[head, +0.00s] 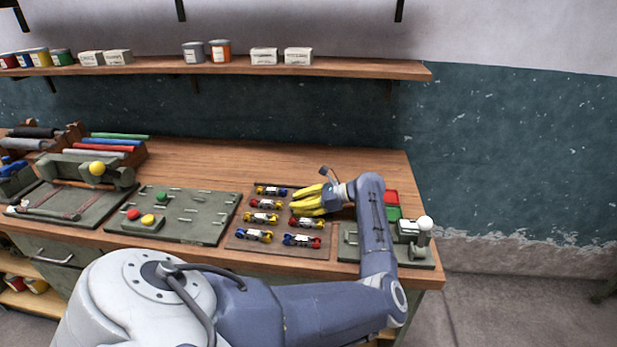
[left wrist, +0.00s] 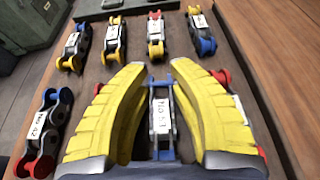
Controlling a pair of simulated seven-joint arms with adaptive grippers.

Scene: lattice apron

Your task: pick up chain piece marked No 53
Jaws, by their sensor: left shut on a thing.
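The chain piece marked No 53 (left wrist: 161,118) is in the left wrist view, a grey link with blue ends and a white label. It stands between the two yellow fingers of my left gripper (left wrist: 159,76), which is shut on it. In the head view my left gripper (head: 297,203) is low over the right part of the brown board (head: 281,228), and its fingers hide the piece there. I cannot tell whether the piece is clear of the board. My right gripper is in neither view.
Other chain pieces lie close by, one marked No 42 (left wrist: 42,132) and one with red and blue ends (head: 302,240). A green-grey panel (head: 205,232) with coloured knobs is left of the board. Bare bench lies behind.

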